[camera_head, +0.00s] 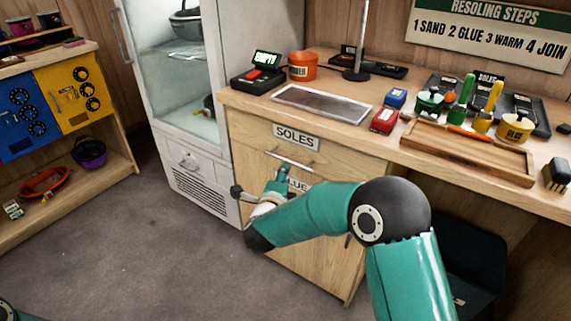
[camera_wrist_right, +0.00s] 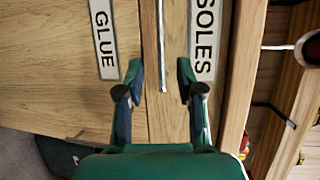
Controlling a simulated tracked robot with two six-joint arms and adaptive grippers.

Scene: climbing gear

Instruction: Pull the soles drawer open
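The soles drawer (camera_head: 256,133) is the top drawer of the wooden bench and looks shut, with its SOLES label (camera_head: 296,137) above a thin metal handle (camera_head: 290,161). My right gripper (camera_head: 284,175) is in front of the drawer at the handle, partly hidden by its own arm. In the right wrist view the gripper (camera_wrist_right: 160,72) is open. The handle (camera_wrist_right: 161,45) runs between its two fingers, with a gap on each side. I cannot tell how far the fingertips are from the drawer front. My left gripper is out of view.
The GLUE drawer (camera_wrist_right: 103,38) is directly below. A white glass-door cabinet (camera_head: 196,160) stands close on the left. The bench top (camera_head: 245,103) carries a metal-framed tray (camera_head: 322,104), an orange tub (camera_head: 302,66) and several tools. The floor (camera_head: 130,240) in front is clear.

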